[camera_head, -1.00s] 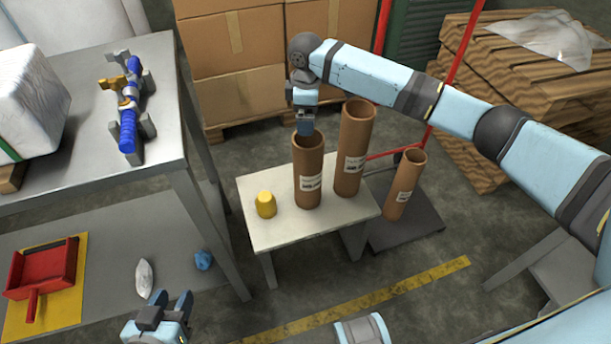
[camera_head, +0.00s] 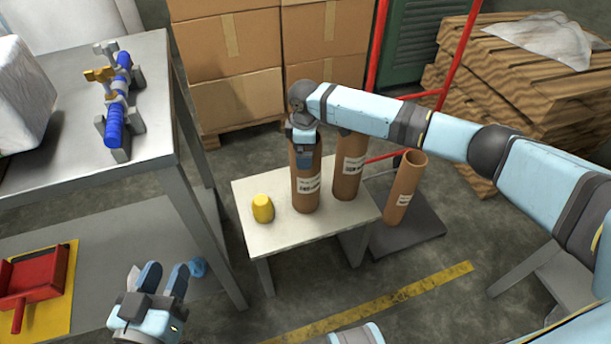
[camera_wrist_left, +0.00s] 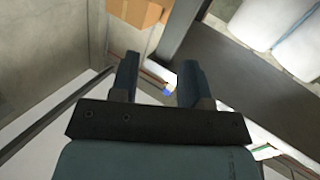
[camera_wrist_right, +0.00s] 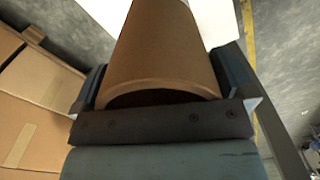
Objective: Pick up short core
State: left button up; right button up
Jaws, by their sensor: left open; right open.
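Three brown cardboard cores stand upright or nearly so in the head view. The front left core (camera_head: 306,190) and a second, taller-looking core (camera_head: 348,172) stand on the small white table (camera_head: 275,232). A thinner core (camera_head: 404,190) leans slightly on a dark platform to the right. My right gripper (camera_head: 304,155) is open over the top of the front left core. In the right wrist view that core (camera_wrist_right: 160,50) lies between the open fingers (camera_wrist_right: 160,85), its near rim close to the palm. My left gripper (camera_head: 165,278) is open and empty at lower left, also in its wrist view (camera_wrist_left: 157,78).
A yellow object (camera_head: 262,208) stands on the small table left of the front core. A grey workbench (camera_head: 155,135) with a blue tool is at left, with a red dustpan (camera_head: 35,275) on its lower shelf. Cardboard boxes (camera_head: 228,50) stand behind; a red frame (camera_head: 375,60) rises behind the cores.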

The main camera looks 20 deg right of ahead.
jog(key=c, duration=0.9)
jog(key=shift+r, duration=0.15)
